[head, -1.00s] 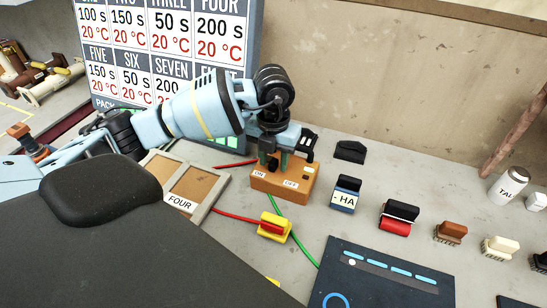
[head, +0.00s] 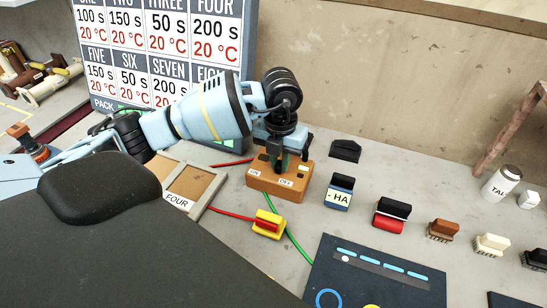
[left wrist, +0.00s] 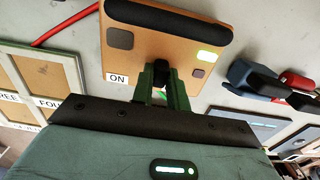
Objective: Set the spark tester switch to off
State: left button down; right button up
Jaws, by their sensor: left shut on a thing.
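The spark tester (head: 266,184) is an orange-brown box with ON and OFF labels on its front, standing on the grey bench. It also shows in the left wrist view (left wrist: 150,45), with the ON label at its left corner and a lit yellow-green lamp (left wrist: 208,56). My left gripper (head: 281,163) points down over the box, its fingers close together. In the left wrist view its green fingers are shut on the black switch knob (left wrist: 163,76), which they partly hide. The knob's exact setting is hard to tell. My right gripper is out of view.
A framed tray labelled FOUR (head: 181,203) lies left of the tester. A blue-black block (head: 339,192) and several brushes stand to the right. A sign board (head: 160,50) stands behind.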

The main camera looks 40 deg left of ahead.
pick_arm(q)
jog(key=shift+w+d, duration=0.1)
jog(key=shift+d, duration=0.35)
jog(key=c, duration=1.8)
grip_release()
jog(key=shift+a, duration=0.15)
jog(key=o, duration=0.4)
jog(key=shift+o, duration=0.2)
jog(key=shift+r, duration=3.95)
